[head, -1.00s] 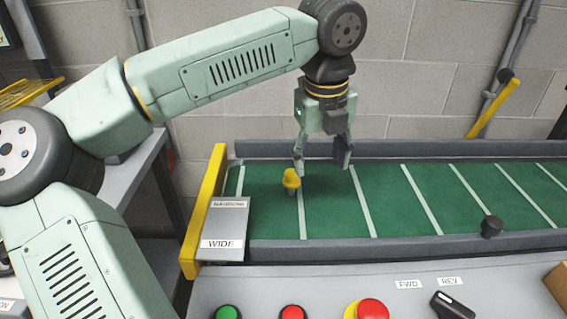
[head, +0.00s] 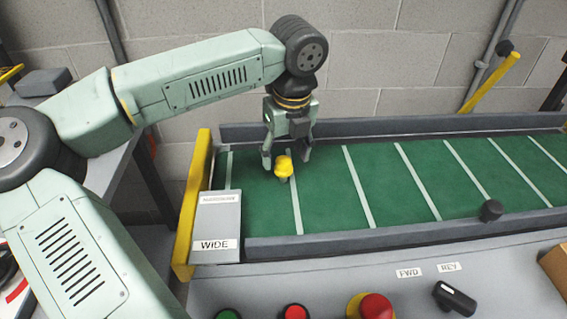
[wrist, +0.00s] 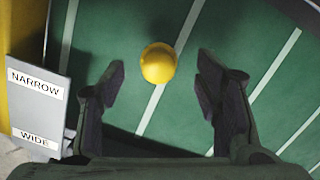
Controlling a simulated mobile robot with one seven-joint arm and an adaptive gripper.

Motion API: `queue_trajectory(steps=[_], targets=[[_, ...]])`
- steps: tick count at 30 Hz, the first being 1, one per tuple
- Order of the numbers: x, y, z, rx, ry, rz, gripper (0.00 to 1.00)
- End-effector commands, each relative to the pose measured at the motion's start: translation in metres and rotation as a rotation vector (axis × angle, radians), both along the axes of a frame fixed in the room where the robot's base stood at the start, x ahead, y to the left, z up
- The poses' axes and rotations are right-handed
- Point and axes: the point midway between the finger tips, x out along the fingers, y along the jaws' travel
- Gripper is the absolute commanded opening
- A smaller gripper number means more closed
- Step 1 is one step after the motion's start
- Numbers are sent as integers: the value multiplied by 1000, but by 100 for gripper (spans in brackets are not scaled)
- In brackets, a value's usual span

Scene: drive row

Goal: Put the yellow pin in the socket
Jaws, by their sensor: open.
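The yellow pin (head: 284,166) stands on the green belt, with a rounded yellow head and a paler lower part. It also shows in the wrist view (wrist: 158,63), seen from above, between and slightly beyond the fingertips. My gripper (head: 286,161) is open and empty, with one finger on each side of the pin in the picture. Both fingers (wrist: 160,70) appear clear of the pin. I cannot tell the exact height of the fingertips over the belt. I cannot make out a socket in either view.
The green conveyor belt (head: 390,190) has white cross lines and grey side rails. A grey plate (head: 217,215) labelled NARROW and WIDE sits at its left end, beside a yellow end bar (head: 193,200). A black knob (head: 490,210) is on the near rail. Buttons line the front panel.

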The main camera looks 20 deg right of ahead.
Motion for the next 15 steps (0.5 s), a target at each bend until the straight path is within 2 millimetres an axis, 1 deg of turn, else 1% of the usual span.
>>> queue_trajectory(steps=[3,6,9,14,15], targets=[[2,2,-16,-1,4,-1,58],[4,2,-26,-1,3,-1,58],[4,2,-29,-1,1,-1,58],[4,2,-29,-1,0,-1,58],[4,2,-29,-1,0,-1,56]])
